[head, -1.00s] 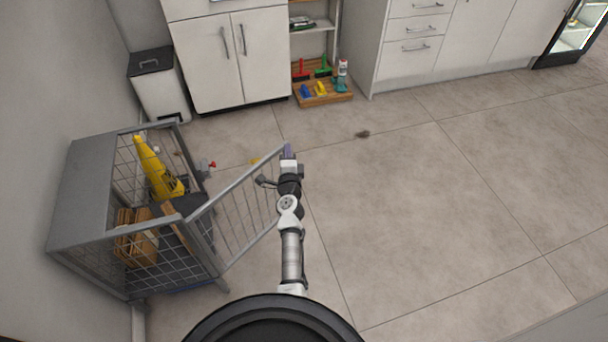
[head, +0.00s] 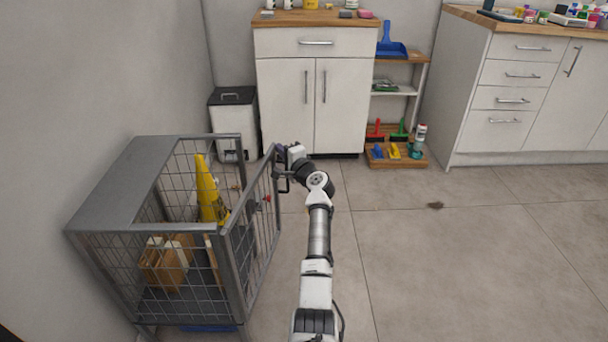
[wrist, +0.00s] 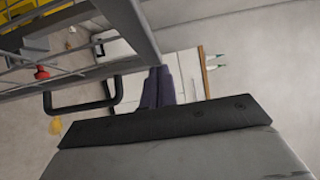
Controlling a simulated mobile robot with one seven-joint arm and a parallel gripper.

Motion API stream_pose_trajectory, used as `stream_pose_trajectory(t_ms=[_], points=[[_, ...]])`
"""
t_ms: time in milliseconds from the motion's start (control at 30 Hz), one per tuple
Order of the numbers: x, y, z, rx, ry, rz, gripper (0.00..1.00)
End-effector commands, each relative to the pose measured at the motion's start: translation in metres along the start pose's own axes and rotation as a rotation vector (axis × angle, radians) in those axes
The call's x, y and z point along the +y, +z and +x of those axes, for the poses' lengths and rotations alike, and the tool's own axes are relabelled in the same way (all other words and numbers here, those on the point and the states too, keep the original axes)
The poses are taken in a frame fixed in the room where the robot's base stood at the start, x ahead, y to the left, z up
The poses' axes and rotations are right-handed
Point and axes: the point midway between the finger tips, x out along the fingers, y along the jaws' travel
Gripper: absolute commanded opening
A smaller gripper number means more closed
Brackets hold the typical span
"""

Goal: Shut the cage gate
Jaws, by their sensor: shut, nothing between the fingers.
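The cage (head: 112,190) is a grey mesh box on legs at the left of the head view. It holds a yellow wet-floor sign (head: 208,190) and brown boxes (head: 165,265). Its gate (head: 262,225), a barred frame, is hinged at the near post and stands partly open. My gripper (head: 279,150) is shut and empty at the gate's free far end, on its outer side. In the wrist view the shut dark fingers (wrist: 158,88) are beside the gate's frame bar (wrist: 128,32). A black loop handle (wrist: 85,103) is left of them. I cannot tell whether they touch the gate.
A white bin (head: 236,128) and a cupboard (head: 312,95) stand behind the cage. A wooden tray (head: 398,163) with brushes and bottles sits on the floor right of the cupboard. The floor (head: 450,260) to the right is clear, apart from a dark spot.

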Motion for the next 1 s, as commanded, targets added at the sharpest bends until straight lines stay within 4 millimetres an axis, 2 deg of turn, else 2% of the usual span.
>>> stream_pose_trajectory(t_ms=[33,200,400,600,1000], points=[[0.009,0.007,0.01,-0.032,-0.002,-0.002,0.0],[0.004,0.033,0.035,-0.123,-0.002,-0.002,0.0],[-0.001,0.056,0.054,-0.15,0.0,-0.001,0.0],[-0.001,0.069,0.065,-0.148,0.0,0.0,0.0],[-0.001,0.078,0.07,-0.153,0.001,-0.002,0.0]])
